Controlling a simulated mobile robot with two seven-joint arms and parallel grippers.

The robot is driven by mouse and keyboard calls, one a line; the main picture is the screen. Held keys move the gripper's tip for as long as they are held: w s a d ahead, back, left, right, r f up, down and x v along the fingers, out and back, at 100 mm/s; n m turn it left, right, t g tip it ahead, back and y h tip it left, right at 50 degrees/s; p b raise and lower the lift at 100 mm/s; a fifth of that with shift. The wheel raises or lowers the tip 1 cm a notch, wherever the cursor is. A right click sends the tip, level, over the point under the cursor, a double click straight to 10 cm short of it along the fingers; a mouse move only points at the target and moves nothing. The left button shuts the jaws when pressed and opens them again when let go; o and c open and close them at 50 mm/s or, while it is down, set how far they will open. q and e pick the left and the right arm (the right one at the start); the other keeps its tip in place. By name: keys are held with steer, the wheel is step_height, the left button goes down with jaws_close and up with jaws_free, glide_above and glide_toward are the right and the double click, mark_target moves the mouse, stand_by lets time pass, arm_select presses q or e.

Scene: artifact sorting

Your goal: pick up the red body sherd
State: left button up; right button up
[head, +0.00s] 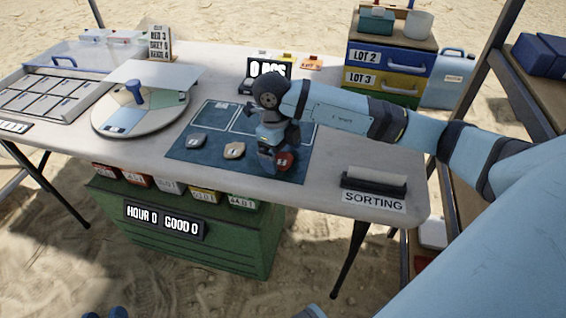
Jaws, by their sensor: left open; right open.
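The red body sherd (286,162) lies near the right front of the dark blue mat (210,168), partly hidden by my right gripper. My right gripper (276,158) points down right over the sherd, its jaws open. I cannot tell whether the fingers touch the sherd or stand around it. A grey sherd (198,141) and a tan sherd (235,150) lie to the left on the same mat.
A round turntable (107,131) with coloured sectors and a blue knob stands left of the mat. A compartment tray (40,97) is at far left. A scale display (268,68) stands behind the mat. A black holder (374,184) sits at the right front, by the SORTING label.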

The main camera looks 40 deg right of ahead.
steer(key=shift+f, duration=0.15)
steer(key=c, duration=1)
arm_select(q)
steer(key=shift+r, duration=0.4)
steer(key=shift+s+f, duration=0.1)
steer(key=shift+f, duration=0.05)
